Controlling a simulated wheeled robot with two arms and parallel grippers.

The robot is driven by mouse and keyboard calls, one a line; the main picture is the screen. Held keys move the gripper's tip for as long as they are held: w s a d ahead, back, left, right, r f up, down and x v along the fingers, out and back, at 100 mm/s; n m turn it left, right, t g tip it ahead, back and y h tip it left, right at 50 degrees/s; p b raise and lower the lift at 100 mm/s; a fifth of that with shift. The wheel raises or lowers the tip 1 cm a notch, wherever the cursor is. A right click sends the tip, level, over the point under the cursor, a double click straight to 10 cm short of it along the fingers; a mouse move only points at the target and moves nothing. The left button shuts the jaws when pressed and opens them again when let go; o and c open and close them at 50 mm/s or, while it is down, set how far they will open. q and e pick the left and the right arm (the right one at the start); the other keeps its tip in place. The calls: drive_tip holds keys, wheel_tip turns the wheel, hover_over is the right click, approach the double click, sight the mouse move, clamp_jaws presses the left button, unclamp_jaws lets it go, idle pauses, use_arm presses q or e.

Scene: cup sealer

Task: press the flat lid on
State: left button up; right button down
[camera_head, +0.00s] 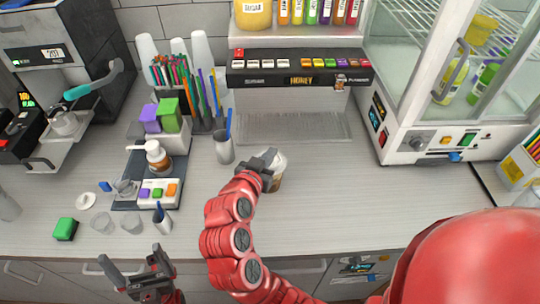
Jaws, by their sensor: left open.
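A cup (278,178) with a pale top and a brownish side stands on the counter in the middle. My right gripper (264,165) is over the cup's left upper part and hides much of it. I cannot tell whether its fingers are shut or whether they touch the cup. The lid on the cup is not clear, because the gripper covers part of the top. A small white round piece (85,200), perhaps a lid, lies at the far left of the counter. My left gripper (136,268) is open and empty at the counter's front edge.
Clear cups (131,222) and a green block (65,229) are near the front left. A grey cup (223,147) stands behind. A glass cabinet (450,80) is at right. The counter right of the cup is free.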

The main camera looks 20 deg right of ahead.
drive_tip(key=c, duration=1.6)
unclamp_jaws()
drive_tip(key=c, duration=0.6)
unclamp_jaws()
wheel_tip(320, 180, up, 7)
drive_tip(key=p, duration=0.2)
drive_tip(key=shift+p, duration=0.4)
